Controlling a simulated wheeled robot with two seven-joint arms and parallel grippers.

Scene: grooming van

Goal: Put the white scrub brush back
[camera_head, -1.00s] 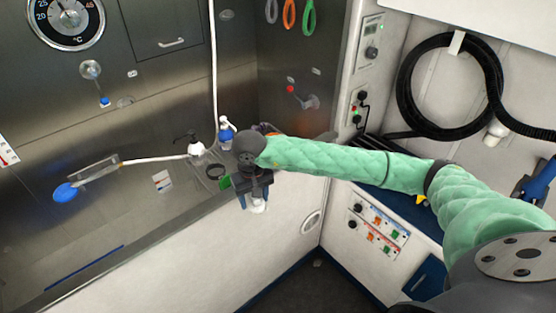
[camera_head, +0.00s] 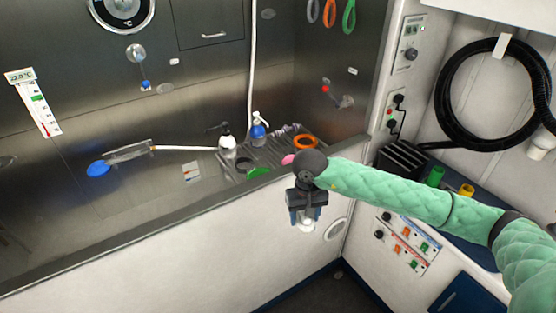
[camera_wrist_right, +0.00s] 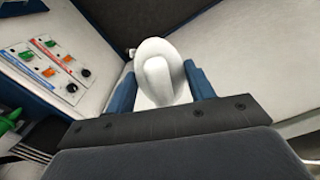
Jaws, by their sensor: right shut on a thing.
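The white scrub brush (camera_wrist_right: 152,52) is held between the two blue fingers of my right gripper (camera_wrist_right: 160,88) in the right wrist view. In the head view my right gripper (camera_head: 306,222) points down in front of the tub's white outer wall, and only a small white part of the brush (camera_head: 304,227) shows below the fingers. The rest of the brush is hidden by the gripper. My left gripper is not in view.
A rack (camera_head: 262,158) in the steel tub holds an orange ring (camera_head: 305,142) and several small items. A white bottle (camera_head: 227,142) and a blue bottle (camera_head: 258,131) stand there. A blue counter (camera_head: 470,222) with green and yellow cups lies right. Floor below is clear.

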